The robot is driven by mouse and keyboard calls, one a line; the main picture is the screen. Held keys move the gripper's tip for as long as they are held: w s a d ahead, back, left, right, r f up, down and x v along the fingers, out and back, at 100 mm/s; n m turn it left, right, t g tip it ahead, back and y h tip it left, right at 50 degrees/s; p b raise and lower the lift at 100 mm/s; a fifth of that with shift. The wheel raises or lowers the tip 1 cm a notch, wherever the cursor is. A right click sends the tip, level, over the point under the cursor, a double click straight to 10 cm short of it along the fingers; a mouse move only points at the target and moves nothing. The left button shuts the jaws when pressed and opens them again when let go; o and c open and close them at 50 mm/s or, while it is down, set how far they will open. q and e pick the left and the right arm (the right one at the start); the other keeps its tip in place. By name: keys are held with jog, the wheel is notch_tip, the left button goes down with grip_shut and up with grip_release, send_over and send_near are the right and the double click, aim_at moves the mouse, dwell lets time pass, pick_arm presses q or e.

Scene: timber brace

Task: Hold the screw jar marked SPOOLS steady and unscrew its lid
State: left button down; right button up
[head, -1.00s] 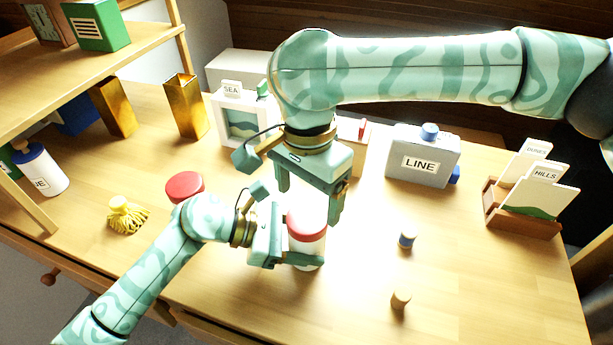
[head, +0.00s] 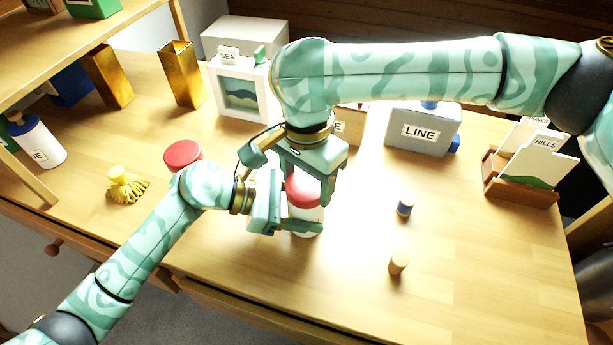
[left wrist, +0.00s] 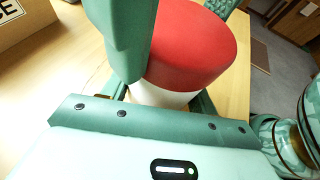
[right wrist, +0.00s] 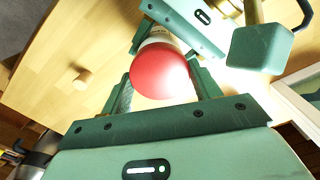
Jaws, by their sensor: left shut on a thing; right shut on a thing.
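The jar (head: 307,228) is white with a red lid (head: 303,195) and stands upright on the table; I cannot read its label. My left gripper (head: 298,220) is shut on the white body from the left side. In the left wrist view the body (left wrist: 160,96) sits between the fingers, below the red lid (left wrist: 195,45). My right gripper (head: 303,187) points down from above and is shut on the lid. The right wrist view shows the lid (right wrist: 160,72) between its fingers. The lid sits on the body; I cannot tell whether it has turned.
Another red lid (head: 183,154) shows beyond my left arm, near a yellow brush (head: 125,185). The LINE box (head: 422,130), SEA frame (head: 240,95) and HILLS card rack (head: 520,190) stand behind. Two small pieces, one blue-banded (head: 405,207), one plain (head: 398,263), lie right.

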jog(key=n, duration=2.1)
jog(key=shift+n, duration=0.3)
jog(key=n, duration=0.6)
jog(key=shift+r, duration=0.1)
jog(key=n, duration=0.6)
jog(key=shift+n, duration=0.4)
jog(key=n, duration=1.2)
pick_arm(q)
jog(key=shift+s, duration=0.1)
pick_arm(e)
jog(key=n, duration=0.7)
jog(key=shift+r+n, duration=0.1)
jog(key=shift+n, duration=0.2)
jog(key=shift+w, duration=0.1)
jog(key=shift+r, duration=0.15)
jog(key=shift+r, duration=0.9)
